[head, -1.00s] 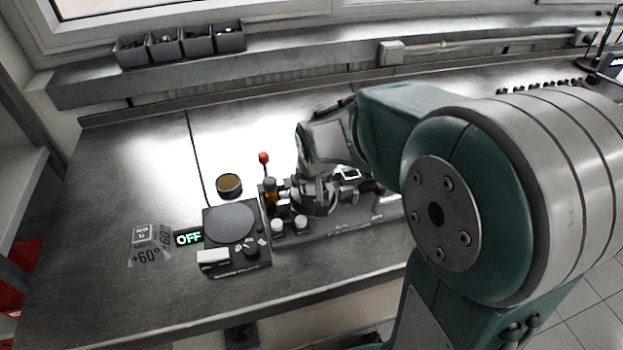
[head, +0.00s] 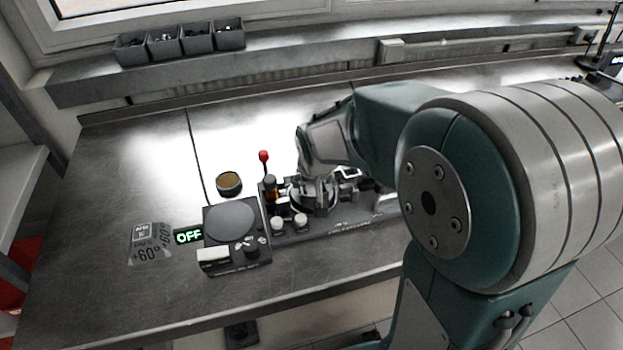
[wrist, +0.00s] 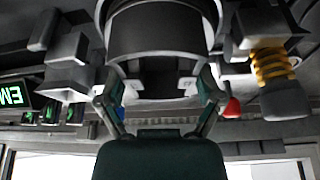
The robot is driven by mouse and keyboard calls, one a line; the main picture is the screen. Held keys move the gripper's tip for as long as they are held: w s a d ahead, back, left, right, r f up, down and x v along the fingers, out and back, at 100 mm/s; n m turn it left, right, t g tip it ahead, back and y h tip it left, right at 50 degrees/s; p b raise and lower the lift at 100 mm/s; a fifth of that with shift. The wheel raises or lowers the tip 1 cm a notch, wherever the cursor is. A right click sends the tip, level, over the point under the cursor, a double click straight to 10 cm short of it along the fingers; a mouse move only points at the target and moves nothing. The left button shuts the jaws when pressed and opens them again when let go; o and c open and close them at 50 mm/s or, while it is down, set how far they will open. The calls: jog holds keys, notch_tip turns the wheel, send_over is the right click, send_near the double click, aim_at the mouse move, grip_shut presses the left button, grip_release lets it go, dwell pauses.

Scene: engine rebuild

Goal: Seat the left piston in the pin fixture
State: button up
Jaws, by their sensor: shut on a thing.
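My gripper (wrist: 158,108) is shut on a dark cylindrical piston (wrist: 158,35), which fills the top middle of the wrist view. In the head view my gripper (head: 315,192) is over the left part of the dark fixture plate (head: 335,231), and the wrist hides much of the piston. The pin fixture has metal blocks, a red-knobbed lever (head: 263,157) and an amber plunger (head: 270,188) at its left end. In the wrist view the plunger's yellow spring (wrist: 272,68) is right of the piston. I cannot tell whether the piston touches its seat.
A heater (head: 230,220) with a round dark plate and a green OFF display (head: 188,237) stands left of the fixture. A round brown-topped tin (head: 229,184) lies behind it. Grey parts bins (head: 195,42) stand on the back shelf. The bench's left side is mostly clear.

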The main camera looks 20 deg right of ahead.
jog(key=shift+f, duration=0.2)
dwell(0.6)
jog(key=o, duration=1.1)
jog(key=shift+c, duration=0.2)
jog(key=shift+r, duration=0.1)
jog(key=shift+r, duration=3)
